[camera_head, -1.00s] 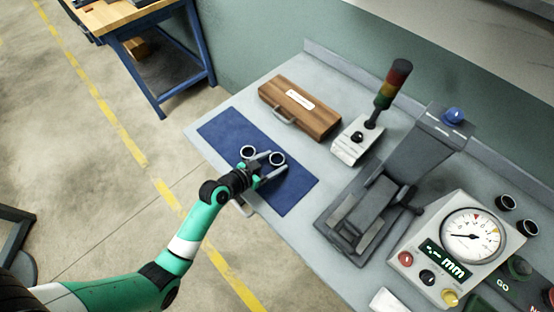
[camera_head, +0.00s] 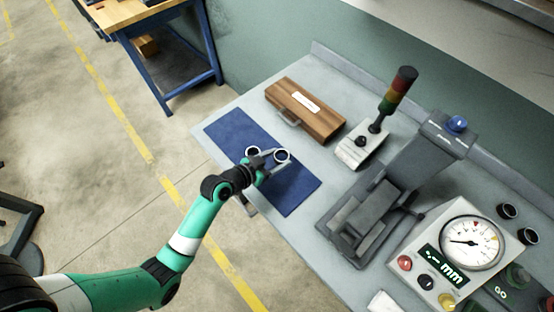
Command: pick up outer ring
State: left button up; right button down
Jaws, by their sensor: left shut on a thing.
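Two dark rings with light bores are at the blue mat (camera_head: 225,128) on the workbench. The left-hand ring (camera_head: 253,151) lies on the mat, close beside my fingers. My left gripper (camera_head: 280,157) reaches in from the lower left, with its fingers on either side of the right-hand ring (camera_head: 282,155). It is shut on that ring. Whether the ring is clear of the mat is too small to tell. My right gripper is not in view.
A wooden case (camera_head: 305,112) stands behind the mat. A signal tower (camera_head: 394,98) on a white base, a grey press-like fixture (camera_head: 372,215) and a dial gauge box (camera_head: 455,252) stand to the right. Two dark cups (camera_head: 507,211) (camera_head: 528,236) are at far right.

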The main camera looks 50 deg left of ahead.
pick_arm(q)
jog(key=s+d+r+p, duration=0.2)
jog(key=s+d+r, duration=0.1)
jog(key=d, duration=0.3)
jog(key=s+d+r+p, duration=0.2)
jog(key=s+d+r, duration=0.1)
jog(key=d+r, duration=0.3)
jog(key=shift+s+r, duration=0.15)
jog(key=shift+s, duration=0.2)
